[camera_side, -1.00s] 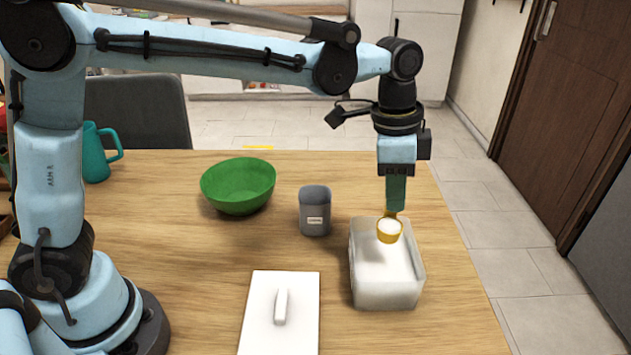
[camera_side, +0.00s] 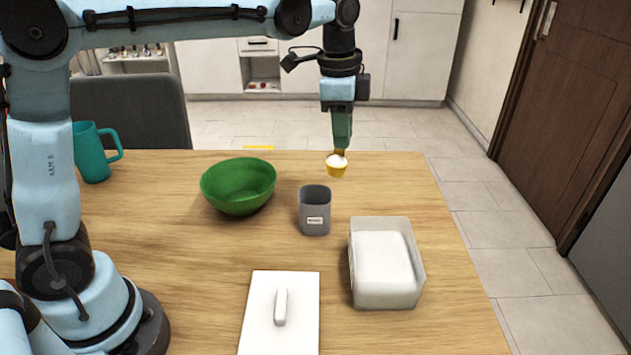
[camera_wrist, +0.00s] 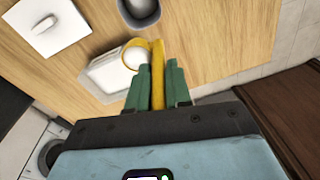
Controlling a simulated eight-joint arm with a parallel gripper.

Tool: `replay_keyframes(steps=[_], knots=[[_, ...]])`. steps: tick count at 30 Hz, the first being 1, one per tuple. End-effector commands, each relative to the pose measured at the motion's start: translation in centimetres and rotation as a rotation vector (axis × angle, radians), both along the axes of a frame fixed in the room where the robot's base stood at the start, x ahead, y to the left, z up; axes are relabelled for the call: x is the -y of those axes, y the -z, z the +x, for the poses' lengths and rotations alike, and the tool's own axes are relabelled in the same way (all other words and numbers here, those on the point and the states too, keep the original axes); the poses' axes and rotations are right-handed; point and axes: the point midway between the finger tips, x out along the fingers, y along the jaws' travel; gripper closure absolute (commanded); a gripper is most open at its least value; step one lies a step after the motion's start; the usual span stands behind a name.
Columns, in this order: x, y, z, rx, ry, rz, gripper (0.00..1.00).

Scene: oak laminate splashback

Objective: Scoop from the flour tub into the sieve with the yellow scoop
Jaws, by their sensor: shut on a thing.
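My gripper (camera_side: 341,148) is shut on the handle of the yellow scoop (camera_side: 336,171), raised above the table's far side. The scoop is heaped with white flour and looks about level. In the wrist view the scoop's handle (camera_wrist: 158,75) runs between my green fingers. The flour tub (camera_side: 387,295), a pale rectangular box of white flour, stands open at the table's right, nearer the side camera than the scoop. A green bowl (camera_side: 238,187) stands left of the scoop; I cannot tell whether it is the sieve, and no mesh shows.
A grey labelled canister (camera_side: 314,220) stands between bowl and tub. A white lid (camera_side: 265,318) with a handle lies at the front. A teal mug (camera_side: 92,155) stands at the left. A dark chair (camera_side: 130,110) is behind the table. Bare wood lies between the bowl and mug.

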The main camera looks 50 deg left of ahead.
Motion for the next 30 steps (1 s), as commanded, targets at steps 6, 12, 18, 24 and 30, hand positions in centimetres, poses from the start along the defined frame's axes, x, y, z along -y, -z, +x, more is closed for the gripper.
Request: replay_keyframes(steps=[6, 12, 18, 24, 30], knots=[[-6.0, -1.9, -0.3, 0.000, -0.004, 0.042, 1.00], [-7.6, -2.2, -0.6, -0.001, 0.002, 0.062, 1.00], [-7.2, -1.3, -0.6, 0.009, 0.005, 0.112, 1.00], [-6.8, 0.0, -0.7, 0.024, 0.002, 0.185, 1.00], [-6.9, -0.1, -0.7, 0.024, 0.000, 0.182, 1.00]])
